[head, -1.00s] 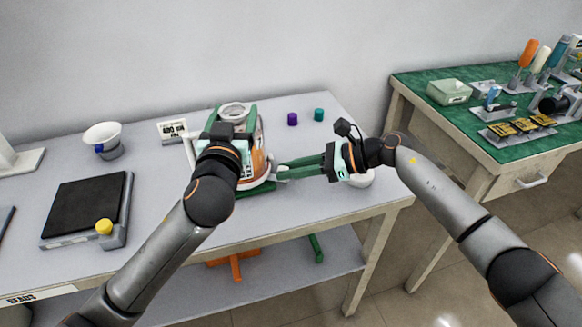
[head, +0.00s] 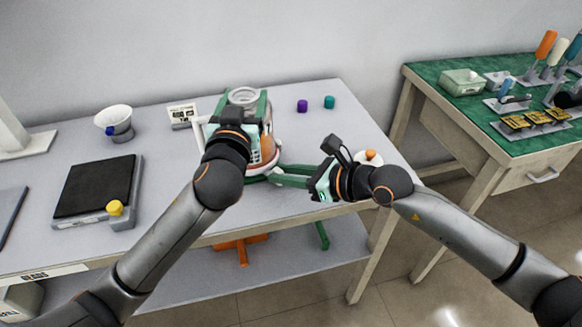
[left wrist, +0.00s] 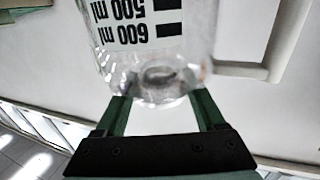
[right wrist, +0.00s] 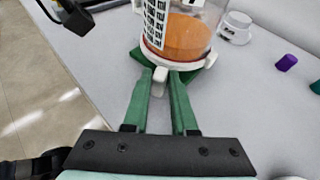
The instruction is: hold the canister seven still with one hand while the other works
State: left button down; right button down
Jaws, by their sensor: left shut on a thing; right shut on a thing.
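The canister (head: 268,150) stands upright on the table, a clear cylinder with orange contents and a white base. My left gripper (head: 242,104) reaches over it with green fingers on either side of its clear upper part, hiding much of its front. In the left wrist view the clear wall with its printed ml scale (left wrist: 150,25) is between the fingers. My right gripper (head: 277,174) is low at the canister's front right. In the right wrist view its fingertips (right wrist: 160,78) are shut on a small white lug (right wrist: 159,84) at the base.
A white pot with an orange top (head: 370,157) stands behind the right wrist. Purple (head: 302,106) and teal (head: 329,102) caps lie behind. A black-topped scale (head: 95,190), a white cup (head: 113,120) and a sign (head: 182,115) are left. A green-topped bench (head: 440,98) is right.

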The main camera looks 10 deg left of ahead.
pick_arm(q)
jog(key=shift+d, duration=0.15)
pick_arm(e)
jog(key=shift+s+a+f, duration=0.15)
jog(key=shift+s+a, duration=1.05)
jog(key=shift+s, duration=0.05)
jog(key=shift+s+a, duration=0.5)
jog(key=shift+a, duration=0.2)
pick_arm(q)
jog(key=shift+d, duration=0.1)
pick_arm(e)
jog(key=shift+a, duration=0.1)
jog(key=c, duration=0.8)
grip_release()
pick_arm(q)
jog(key=shift+f, duration=0.1)
pick_arm(e)
jog(key=shift+w, duration=0.1)
jog(key=shift+w+t, duration=0.1)
jog(key=shift+t, duration=0.2)
pick_arm(q)
jog(key=shift+a, duration=0.2)
pick_arm(e)
jog(key=shift+d, duration=0.25)
